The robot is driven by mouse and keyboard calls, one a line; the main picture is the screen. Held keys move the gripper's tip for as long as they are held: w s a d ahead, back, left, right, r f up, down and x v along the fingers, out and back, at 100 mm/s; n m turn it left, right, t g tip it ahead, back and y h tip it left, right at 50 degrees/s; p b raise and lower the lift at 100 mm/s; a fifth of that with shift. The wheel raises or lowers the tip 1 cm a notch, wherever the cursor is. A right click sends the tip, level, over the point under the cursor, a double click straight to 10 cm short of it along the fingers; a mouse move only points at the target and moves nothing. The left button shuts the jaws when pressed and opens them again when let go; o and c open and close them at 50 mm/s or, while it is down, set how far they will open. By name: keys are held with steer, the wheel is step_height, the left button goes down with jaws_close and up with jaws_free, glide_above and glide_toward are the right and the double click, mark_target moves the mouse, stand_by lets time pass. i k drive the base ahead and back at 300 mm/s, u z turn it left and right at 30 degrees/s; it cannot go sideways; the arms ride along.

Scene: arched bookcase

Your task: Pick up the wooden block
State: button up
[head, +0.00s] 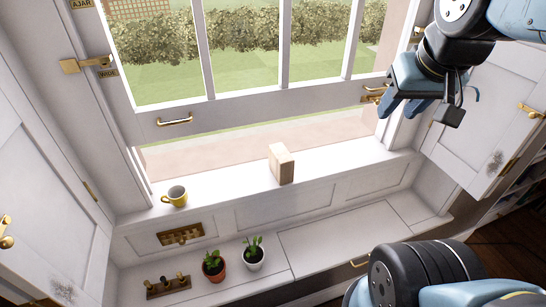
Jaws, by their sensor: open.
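The wooden block (281,165) is pale and box-shaped. It stands upright on the white window sill, below the window, near the middle of the head view. My gripper (417,112) is at the upper right, in front of the window's right side. Its fingers are apart and nothing shows between them. It is well apart from the block, up and to the right of it.
Two potted plants (213,266) (253,254) and a wooden peg rack (168,287) stand on the lower ledge (350,230). The window sash (240,116) is raised above the sill. An open shutter (485,130) is at right.

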mark_target(281, 163)
steer(key=u, duration=0.1)
steer(key=k, duration=1.7)
steer(key=u, duration=0.9)
steer(key=i, duration=1.5)
